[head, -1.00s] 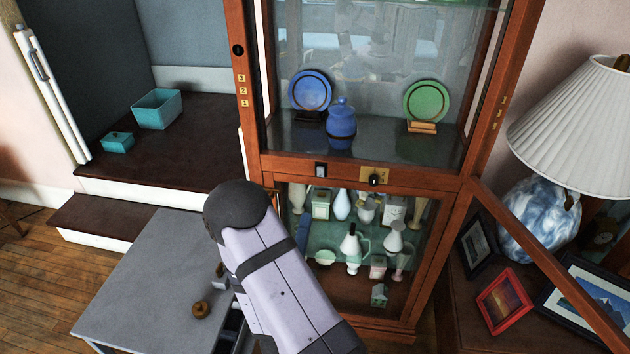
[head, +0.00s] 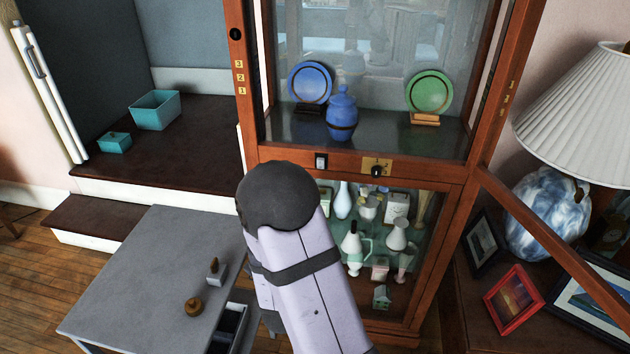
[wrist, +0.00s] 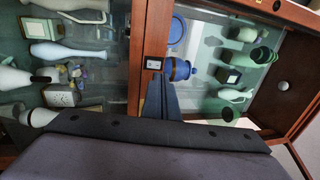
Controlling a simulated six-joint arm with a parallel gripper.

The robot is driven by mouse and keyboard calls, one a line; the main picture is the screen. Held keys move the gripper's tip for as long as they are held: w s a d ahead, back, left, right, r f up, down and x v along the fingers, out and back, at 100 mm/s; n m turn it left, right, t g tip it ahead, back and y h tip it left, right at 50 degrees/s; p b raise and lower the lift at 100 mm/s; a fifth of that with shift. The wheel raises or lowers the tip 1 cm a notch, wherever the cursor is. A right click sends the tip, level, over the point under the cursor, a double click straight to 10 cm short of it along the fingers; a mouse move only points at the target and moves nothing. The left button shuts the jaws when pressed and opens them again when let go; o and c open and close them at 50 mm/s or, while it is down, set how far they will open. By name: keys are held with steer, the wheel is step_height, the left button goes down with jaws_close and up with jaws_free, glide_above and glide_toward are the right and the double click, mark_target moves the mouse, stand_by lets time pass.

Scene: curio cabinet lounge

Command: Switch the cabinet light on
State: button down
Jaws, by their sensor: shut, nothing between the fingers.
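The wooden cabinet (head: 400,172) has a small rocker switch (head: 321,161) on the rail between its upper and lower glass sections. The switch also shows in the wrist view (wrist: 154,63), a pale rocker in a dark frame. My gripper (wrist: 157,80) is shut and empty. Its fingertips are just below the switch in the wrist view; I cannot tell whether they touch it. In the head view my arm hides the gripper. A pale round disc (wrist: 282,85), possibly the lamp, shows inside the cabinet's upper part; I cannot tell whether it is lit.
A brass lock plate with a dark knob (head: 376,168) is right of the switch. Fragile vases (head: 355,245) stand behind the lower glass. An open door frame (head: 545,255) projects right, near a table lamp (head: 565,205). A grey table (head: 140,270) stands left.

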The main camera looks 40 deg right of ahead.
mark_target(321, 163)
steer(key=x, duration=0.9)
steer(key=shift+w+d+r, duration=0.1)
steer(key=shift+d, duration=0.05)
